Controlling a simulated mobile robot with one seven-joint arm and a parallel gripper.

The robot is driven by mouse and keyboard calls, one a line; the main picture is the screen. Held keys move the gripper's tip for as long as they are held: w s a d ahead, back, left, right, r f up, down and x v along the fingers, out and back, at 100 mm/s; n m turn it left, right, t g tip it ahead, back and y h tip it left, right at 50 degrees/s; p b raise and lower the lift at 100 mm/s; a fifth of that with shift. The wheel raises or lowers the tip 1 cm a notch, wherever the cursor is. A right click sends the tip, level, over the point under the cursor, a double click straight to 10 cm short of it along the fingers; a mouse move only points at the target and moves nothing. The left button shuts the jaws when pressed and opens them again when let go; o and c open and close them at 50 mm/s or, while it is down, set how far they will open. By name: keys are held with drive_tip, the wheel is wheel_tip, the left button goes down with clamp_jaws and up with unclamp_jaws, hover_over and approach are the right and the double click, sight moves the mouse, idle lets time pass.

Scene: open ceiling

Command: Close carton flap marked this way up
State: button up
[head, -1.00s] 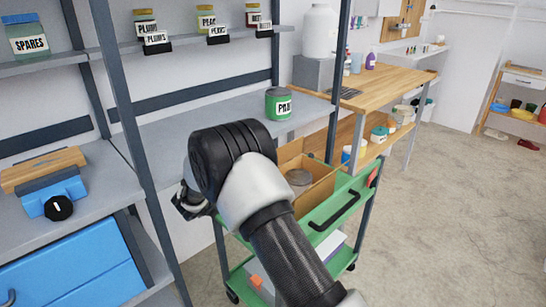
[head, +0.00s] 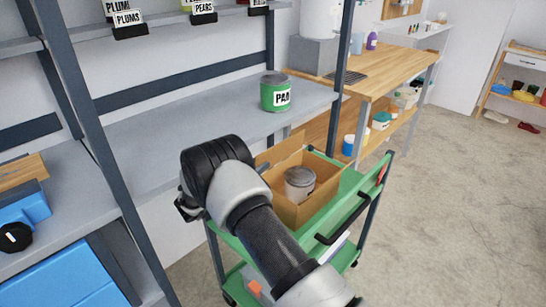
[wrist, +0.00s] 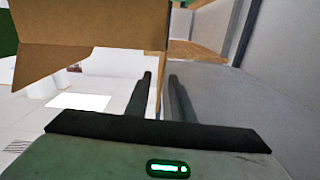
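An open cardboard carton (head: 315,203) stands on my side of the green cart's top, with a grey tin (head: 300,183) inside. A brown flap (head: 283,154) rises at its back left. No flap marking is readable. My gripper (head: 184,208) is left of the carton in the head view, mostly hidden behind my wrist. In the wrist view, its two dark fingers (wrist: 160,95) stand a small gap apart. A brown cardboard panel (wrist: 95,28) fills the upper left there, and a thin brown edge shows in line with the finger gap. I see no grip on it.
The green cart (head: 345,192) has a dark handle at its right. A grey shelf (head: 200,120) with a green tin (head: 275,92) lies behind, its upright post (head: 95,120) left of my arm. A wooden bench (head: 385,80) stands behind. Open floor lies to the right.

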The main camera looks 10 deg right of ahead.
sight(273, 162)
drive_tip(key=b+x, duration=0.1)
drive_tip(key=x, duration=0.6)
drive_tip(key=shift+w+d, duration=0.1)
drive_tip(key=shift+w, duration=0.05)
clamp_jaws()
idle(1.2)
